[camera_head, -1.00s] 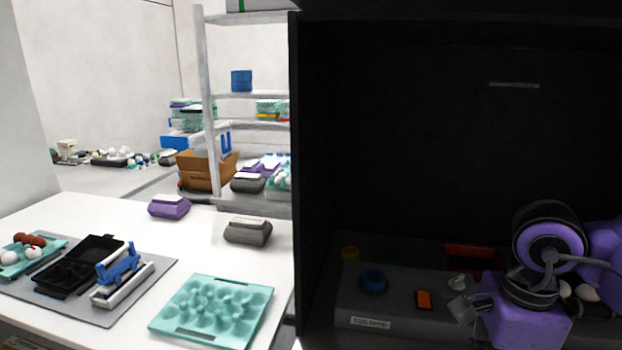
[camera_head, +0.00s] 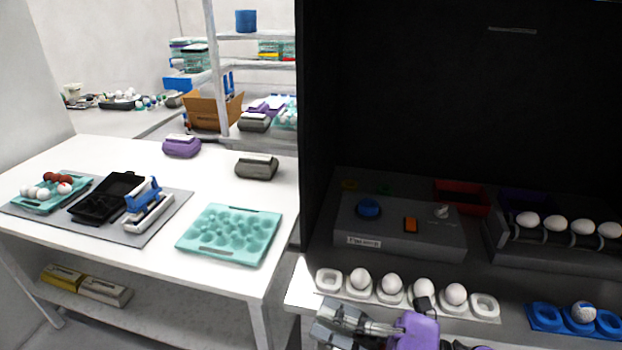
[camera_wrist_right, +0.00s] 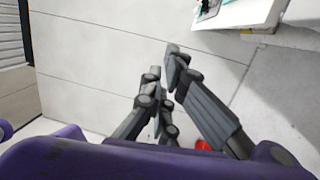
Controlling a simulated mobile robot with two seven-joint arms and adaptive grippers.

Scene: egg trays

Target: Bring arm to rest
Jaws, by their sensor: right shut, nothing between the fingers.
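My right gripper (camera_head: 330,322) is at the bottom of the head view, in front of the white egg holder's left part, with its purple wrist to the right. In the right wrist view, its dark fingers (camera_wrist_right: 165,75) are shut and empty over bare floor. The white holder (camera_head: 327,280) carries several white eggs (camera_head: 361,279), and its two end cups look empty. I cannot tell whether the gripper touches the holder's shelf. My left gripper is not in view.
A dark booth holds a grey control box (camera_head: 390,232) and a row of eggs (camera_head: 555,223). A blue holder (camera_head: 545,317) is at the right. On the white table to the left lie a teal tray (camera_head: 268,225) and a black carton (camera_head: 85,210).

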